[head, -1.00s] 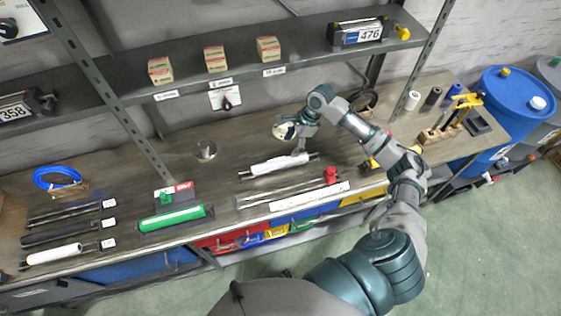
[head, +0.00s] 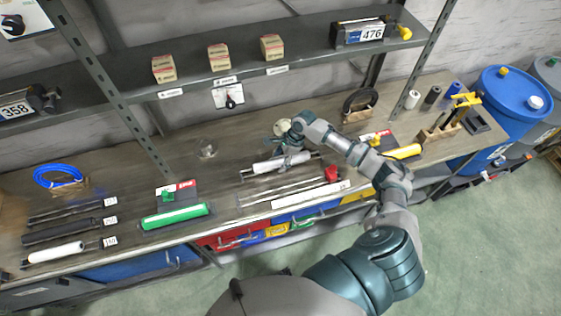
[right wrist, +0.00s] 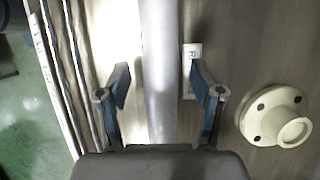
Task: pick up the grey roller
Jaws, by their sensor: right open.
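The grey roller (head: 268,165) lies on the bench behind some thin rods, pale in the head view. In the right wrist view the roller (right wrist: 158,60) runs lengthwise between the two fingers. My right gripper (head: 291,152) is over the roller's right half, and its hand hides part of it. The right gripper (right wrist: 160,82) is open, with one finger on each side of the roller and a gap visible on both sides. Whether the fingertips reach down beside it I cannot tell. My left gripper is not in view.
A cream round flanged piece (right wrist: 276,116) stands on the bench beside the roller, close to the right finger. Thin rods (head: 285,190) and a red piece (head: 331,173) lie in front. A green roller (head: 175,215) lies left. A shelf (head: 220,80) overhangs the bench's back.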

